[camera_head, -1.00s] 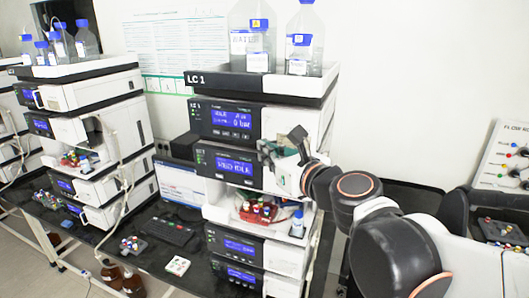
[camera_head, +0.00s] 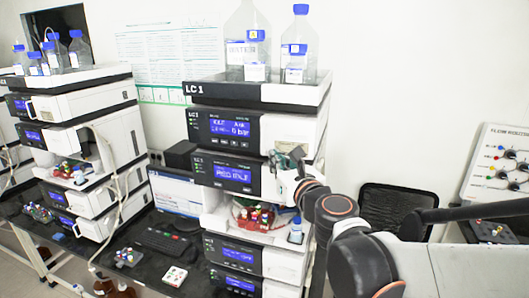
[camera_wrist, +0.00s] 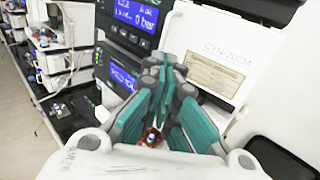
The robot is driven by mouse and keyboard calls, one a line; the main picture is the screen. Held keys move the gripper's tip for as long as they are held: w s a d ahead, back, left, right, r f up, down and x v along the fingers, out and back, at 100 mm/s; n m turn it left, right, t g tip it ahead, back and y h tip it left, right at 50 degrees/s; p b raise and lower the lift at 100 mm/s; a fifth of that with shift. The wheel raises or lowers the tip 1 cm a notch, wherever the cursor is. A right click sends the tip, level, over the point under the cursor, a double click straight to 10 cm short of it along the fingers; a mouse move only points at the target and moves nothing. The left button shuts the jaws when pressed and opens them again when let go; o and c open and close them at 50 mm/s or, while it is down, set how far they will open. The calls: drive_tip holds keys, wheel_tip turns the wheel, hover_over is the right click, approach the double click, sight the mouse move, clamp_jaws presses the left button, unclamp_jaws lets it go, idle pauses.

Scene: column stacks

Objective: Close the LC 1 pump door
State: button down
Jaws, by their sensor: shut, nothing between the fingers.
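The LC 1 stack stands in the middle of the head view. Its pump module (camera_head: 225,127), with a blue display reading bar, sits just under the bottle tray; the display also shows in the wrist view (camera_wrist: 137,15). My gripper (camera_head: 291,158) is at the right front edge of the stack, near the module below the pump. In the wrist view my gripper (camera_wrist: 165,62) is shut, its teal-padded fingers together with nothing between them. A white panel (camera_wrist: 215,45) with a printed label lies beyond the fingers on the right. I cannot tell whether this is the pump door.
Solvent bottles (camera_head: 299,50) stand in the tray (camera_head: 255,92) on top. An open bay with red-racked vials (camera_head: 254,217) lies below my gripper. A second stack (camera_head: 75,150) stands left; a keyboard (camera_head: 165,241) lies between.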

sight(263, 148)
drive_tip(key=shift+p+x, duration=0.4)
drive_tip(key=shift+x, duration=2.65)
